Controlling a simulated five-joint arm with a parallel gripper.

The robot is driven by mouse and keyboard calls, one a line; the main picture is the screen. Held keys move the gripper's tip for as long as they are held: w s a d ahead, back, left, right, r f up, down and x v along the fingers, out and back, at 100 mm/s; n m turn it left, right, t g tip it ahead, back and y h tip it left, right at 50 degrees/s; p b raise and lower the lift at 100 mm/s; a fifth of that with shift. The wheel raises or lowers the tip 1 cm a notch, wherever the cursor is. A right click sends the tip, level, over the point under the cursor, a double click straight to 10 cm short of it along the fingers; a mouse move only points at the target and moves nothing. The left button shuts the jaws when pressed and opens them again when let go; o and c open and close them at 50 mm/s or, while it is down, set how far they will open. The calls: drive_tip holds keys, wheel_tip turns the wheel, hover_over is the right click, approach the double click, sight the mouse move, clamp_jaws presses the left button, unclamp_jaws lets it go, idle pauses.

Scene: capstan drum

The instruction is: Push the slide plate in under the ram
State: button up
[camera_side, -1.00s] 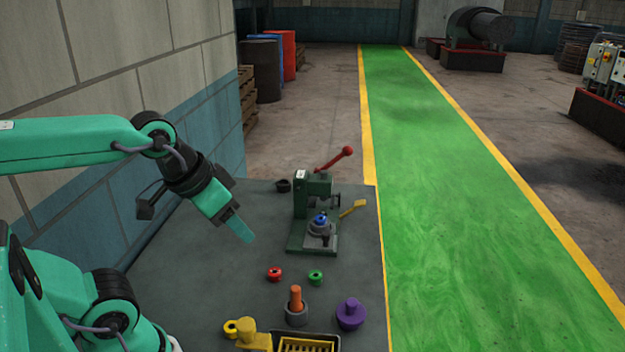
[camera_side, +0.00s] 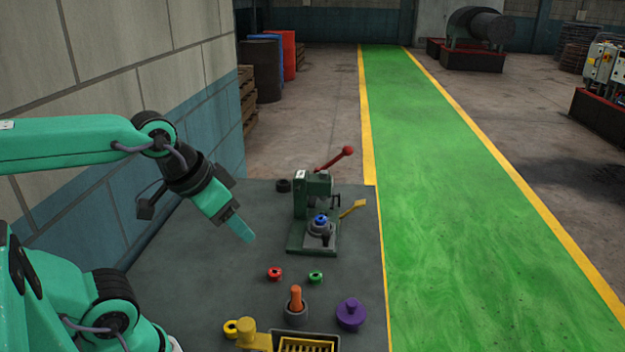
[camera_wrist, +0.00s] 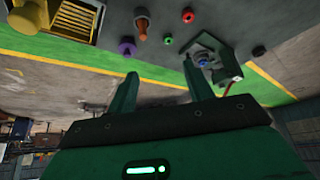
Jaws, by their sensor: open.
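The green press (camera_side: 300,205) stands on the bench with a red-knobbed lever (camera_side: 347,152) raised to the right. Its ram (camera_side: 322,203) is small and partly dark against the frame. A grey holder with a blue piece on top (camera_side: 321,221) sits on the press base, in front of the column; the slide plate's own edges are too small to tell apart there. A yellow tab (camera_side: 353,208) sticks out to the right of the press. My gripper (camera_side: 243,231) is open, empty and above the bench, left of the press. In the wrist view its fingers (camera_wrist: 158,88) are spread and the press base (camera_wrist: 232,66) shows beyond the right finger.
Red (camera_side: 275,274) and green (camera_side: 316,278) rings, an orange peg in a grey cup (camera_side: 296,305), a purple knobbed disc (camera_side: 351,315), a yellow piece (camera_side: 252,336) and a slotted tray (camera_side: 305,346) lie nearer the camera.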

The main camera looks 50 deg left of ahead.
drive_tip(key=shift+c, duration=1)
drive_tip(key=shift+w+r, duration=0.1)
drive_tip(key=shift+w, duration=0.05)
drive_tip(key=w+a+n+g, duration=0.3)
drive_tip(key=w+n, duration=0.6)
drive_tip(key=w, duration=0.6)
drive_tip(key=w+a+f+n, duration=0.1)
drive_tip(key=w+f+n, duration=0.1)
drive_tip(key=w+f, duration=0.1)
drive_tip(key=w+a+f+n+g, duration=0.1)
drive_tip(key=w+a+f+n, duration=0.1)
drive_tip(key=w+f+n, duration=0.1)
drive_tip(key=w+a+f+n+g, duration=0.1)
drive_tip(key=w+a+f+n, duration=0.1)
drive_tip(key=w+f, duration=0.3)
drive_tip(key=shift+w+f+n, duration=0.25)
drive_tip(key=shift+w+n, duration=0.45)
drive_tip(key=shift+w, duration=0.05)
drive_tip(key=shift+w+a+f+n+g, duration=0.15)
drive_tip(key=shift+w+f+n+g, duration=0.15)
drive_tip(key=shift+f, duration=0.15)
